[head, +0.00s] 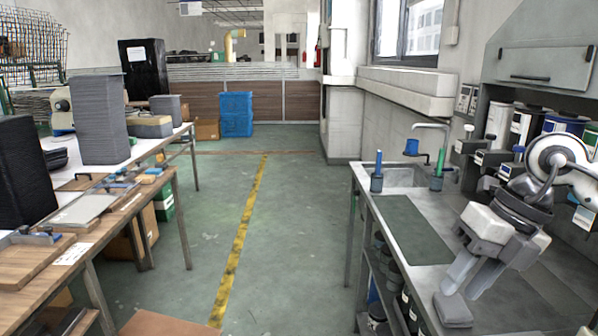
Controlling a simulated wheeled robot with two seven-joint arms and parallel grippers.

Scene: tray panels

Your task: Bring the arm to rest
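My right gripper (462,294) hangs over the metal counter (388,209) at the right, its fingers pointing down and to the left. The two pale grey fingers stand apart with a gap, and I see nothing held between them. A small grey block (453,311) lies on the counter just below the fingertips. Whether the fingertips touch it I cannot tell. My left gripper is not in view.
A sink with a tap (432,126) is at the counter's far end. Bins and jars stand along the wall shelf at the right. A wooden workbench (30,275) with trays and tools stands at the left. The green floor between, with a yellow line (243,232), is mostly clear.

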